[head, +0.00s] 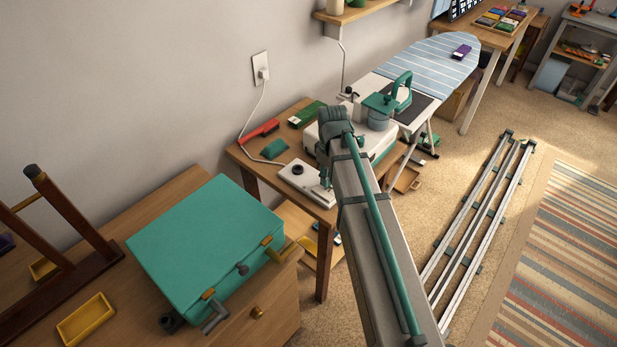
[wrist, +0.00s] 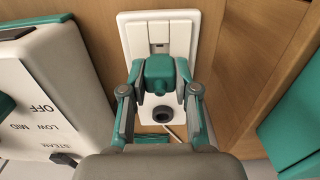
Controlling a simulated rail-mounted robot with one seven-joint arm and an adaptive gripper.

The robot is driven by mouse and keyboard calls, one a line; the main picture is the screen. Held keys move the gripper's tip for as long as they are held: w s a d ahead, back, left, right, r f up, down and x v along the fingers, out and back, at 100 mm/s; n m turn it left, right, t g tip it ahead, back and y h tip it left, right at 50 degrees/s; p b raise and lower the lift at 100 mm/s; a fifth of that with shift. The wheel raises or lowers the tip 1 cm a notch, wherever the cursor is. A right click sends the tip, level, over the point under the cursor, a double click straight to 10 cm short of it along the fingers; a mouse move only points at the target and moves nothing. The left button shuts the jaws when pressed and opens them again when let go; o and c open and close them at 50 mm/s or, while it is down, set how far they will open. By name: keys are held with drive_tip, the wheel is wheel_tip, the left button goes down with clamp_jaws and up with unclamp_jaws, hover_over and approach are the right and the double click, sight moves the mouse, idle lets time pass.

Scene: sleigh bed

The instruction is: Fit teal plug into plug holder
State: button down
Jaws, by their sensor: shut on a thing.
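The teal plug (wrist: 159,68) is between the two fingertips of my gripper (wrist: 159,75) in the wrist view. My gripper is shut on it, with one finger on each side. Below it is a white unit (wrist: 129,40) with a panel of pale slots or switches. A dark round socket-like ring (wrist: 163,115) shows nearer the bottom of that view. The plug appears over the unit, apart from the ring; I cannot tell its height or which part is the plug holder. In the head view the white unit (head: 310,185) stands on the small wooden table, and my arm largely hides my gripper.
A white steam station (wrist: 55,85) with OFF, LOW, MID and STEAM markings stands close at left in the wrist view. A teal case (head: 205,235) sits on the left cabinet. A red-handled brush (head: 262,130) and a teal object (head: 275,149) lie behind the unit.

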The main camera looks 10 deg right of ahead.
drive_tip(key=shift+r+p, duration=0.7)
drive_tip(key=shift+r, duration=0.4)
